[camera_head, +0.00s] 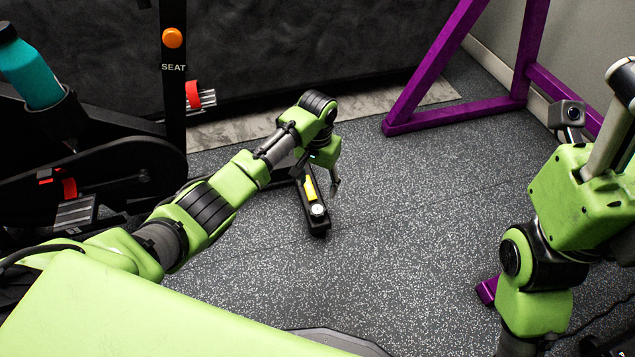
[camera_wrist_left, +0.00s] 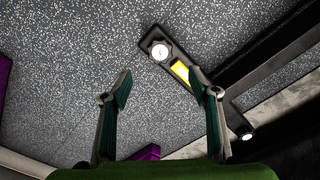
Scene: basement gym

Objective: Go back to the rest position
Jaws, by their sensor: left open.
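My left arm reaches in from the left over the speckled floor, and its left gripper (camera_head: 333,178) points down at the middle of the head view. In the left wrist view its two fingers stand apart and the left gripper (camera_wrist_left: 163,88) is open, with nothing between them. Beyond the right fingertip lies a black bar foot (camera_wrist_left: 178,65) with a yellow label and a pale round end knob. The bar foot (camera_head: 316,212) also shows in the head view, just left of the gripper. My right arm is folded at the right edge, and its gripper cannot be made out.
An exercise bike (camera_head: 100,165) with a teal bottle (camera_head: 30,72) stands at the left. A purple frame (camera_head: 450,60) stands at the back right, by the wall. The speckled floor (camera_head: 420,230) between my arms is clear.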

